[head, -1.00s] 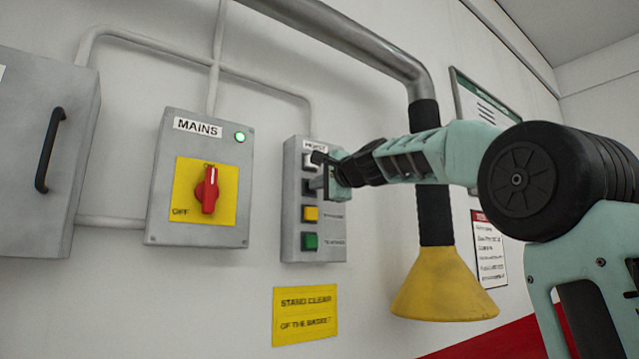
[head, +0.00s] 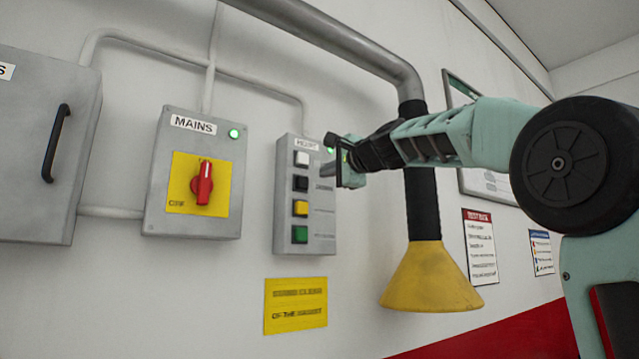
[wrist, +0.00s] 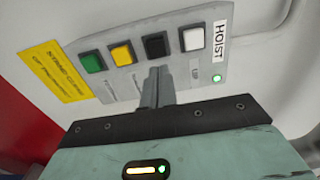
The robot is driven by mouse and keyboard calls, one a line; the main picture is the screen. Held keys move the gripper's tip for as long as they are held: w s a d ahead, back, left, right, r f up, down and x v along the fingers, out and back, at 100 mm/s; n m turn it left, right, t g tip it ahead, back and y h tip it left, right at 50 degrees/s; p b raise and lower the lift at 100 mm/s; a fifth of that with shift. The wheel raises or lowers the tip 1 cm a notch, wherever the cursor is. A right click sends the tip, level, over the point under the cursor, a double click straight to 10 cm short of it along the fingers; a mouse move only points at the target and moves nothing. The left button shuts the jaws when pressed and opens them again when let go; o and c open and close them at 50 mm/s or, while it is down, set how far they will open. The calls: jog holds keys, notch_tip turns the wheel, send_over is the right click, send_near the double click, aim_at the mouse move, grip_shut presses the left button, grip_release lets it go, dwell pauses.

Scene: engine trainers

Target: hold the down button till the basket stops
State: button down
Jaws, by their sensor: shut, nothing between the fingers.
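The grey hoist box (head: 305,210) is on the wall with a column of buttons: white (head: 301,158) on top, then black (head: 300,183), yellow (head: 300,208) and green (head: 299,234). A green lamp (head: 330,150) is lit at its top right. In the wrist view the black button (wrist: 155,45) stands just beyond the fingertips, between the white button (wrist: 192,39) and the yellow button (wrist: 122,53). My gripper (head: 335,158) is shut and empty in front of the box's right side; its fingers (wrist: 157,75) look apart from the buttons.
The mains box (head: 195,225) with a red rotary switch (head: 204,183) and lit green lamp is left of the hoist box. A yellow sign (head: 296,305) is below. A yellow cone on a duct (head: 432,280) hangs at right. No basket is in view.

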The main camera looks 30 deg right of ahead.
jog(key=shift+s+d+b, duration=0.1)
jog(key=shift+s+b, duration=0.85)
jog(key=shift+s, duration=1.65)
jog(key=s+b, duration=0.2)
jog(key=s, duration=0.5)
jog(key=shift+d, duration=0.1)
